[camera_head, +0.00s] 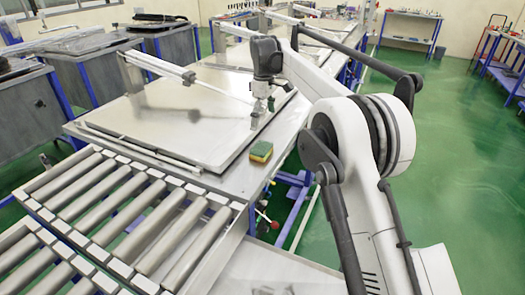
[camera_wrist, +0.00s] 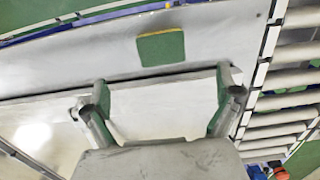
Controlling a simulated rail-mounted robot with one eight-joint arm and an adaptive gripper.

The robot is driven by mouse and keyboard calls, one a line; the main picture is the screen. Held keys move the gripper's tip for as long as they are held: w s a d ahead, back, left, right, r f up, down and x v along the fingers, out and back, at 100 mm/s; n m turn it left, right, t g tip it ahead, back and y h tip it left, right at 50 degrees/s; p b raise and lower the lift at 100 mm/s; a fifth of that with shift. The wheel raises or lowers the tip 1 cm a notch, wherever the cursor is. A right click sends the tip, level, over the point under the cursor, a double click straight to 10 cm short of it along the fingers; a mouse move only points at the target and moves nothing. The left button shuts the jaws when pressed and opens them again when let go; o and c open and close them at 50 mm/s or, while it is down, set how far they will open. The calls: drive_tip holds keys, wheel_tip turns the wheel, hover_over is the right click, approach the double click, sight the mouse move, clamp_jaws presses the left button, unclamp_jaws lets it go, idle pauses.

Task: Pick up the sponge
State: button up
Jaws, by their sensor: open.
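The sponge (camera_head: 261,151) is yellow with a green layer and lies on the metal table near its right edge, beside the raised metal lid panel. My gripper (camera_head: 263,110) hangs above the lid panel, farther back than the sponge. In the wrist view my gripper (camera_wrist: 160,82) has its two fingers spread wide with nothing between them. The fingers are apart from the sponge.
The metal lid panel (camera_head: 190,115) covers much of the table. A roller conveyor (camera_head: 130,215) adjoins the table's near end; its rollers also show at right in the wrist view (camera_wrist: 285,100). A red-knobbed lever (camera_head: 275,225) is below the table edge. Green floor (camera_head: 455,150) is open at right.

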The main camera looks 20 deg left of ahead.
sight(261, 148)
wheel_tip(261, 148, down, 8)
drive_tip(key=shift+f, duration=0.15)
drive_tip(key=shift+a+f+p, duration=0.2)
drive_tip(key=shift+f+p, duration=0.15)
drive_tip(key=shift+f, duration=0.95)
drive_tip(key=shift+a+f+p, duration=0.2)
drive_tip(key=shift+f+p, duration=0.15)
drive_tip(key=shift+f, duration=0.95)
drive_tip(key=c, duration=0.9)
drive_tip(key=shift+r, duration=0.1)
drive_tip(key=shift+r, duration=0.4)
drive_tip(key=r, duration=0.2)
drive_tip(key=s+r+b, duration=0.1)
drive_tip(key=shift+a+r, duration=0.25)
drive_tip(key=shift+r, duration=0.1)
drive_tip(key=s+a+r+b, duration=0.1)
drive_tip(key=s+a+r, duration=0.4)
drive_tip(key=s, duration=0.4)
drive_tip(key=shift+a+r, duration=0.25)
drive_tip(key=shift+r, duration=0.5)
